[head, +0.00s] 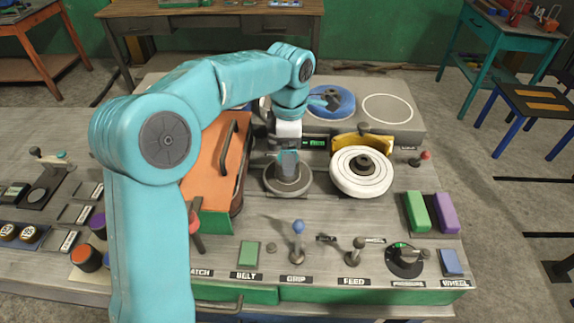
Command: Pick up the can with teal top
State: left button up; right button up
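A small can with a teal top (288,158) appears to stand in the middle of a round grey holder (288,182) on the workbench. The teal arm comes in from the lower left and reaches over the bench. Its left gripper (288,146) points down directly over the can, with its white wrist part just above it. The fingertips are small and overlap the can, so I cannot tell whether they touch or grip it. My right gripper is not in view.
An orange-topped box with a black handle (228,150) stands close left of the holder. A white wheel (361,172) is at its right. Levers, a blue knob (298,225) and a dial line the front. Purple (98,221) and orange (86,256) topped cans stand left.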

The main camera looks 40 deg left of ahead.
pick_arm(q)
jog(key=f+p, duration=0.1)
jog(key=f, duration=0.3)
jog(key=shift+a, duration=0.2)
jog(key=shift+s+f, duration=0.1)
jog(key=shift+f, duration=0.5)
jog(key=shift+a+f, duration=0.1)
jog(key=c, duration=1.4)
jog(key=shift+r, duration=0.6)
jog(key=shift+r+p, duration=0.7)
jog(key=shift+r, duration=8.8)
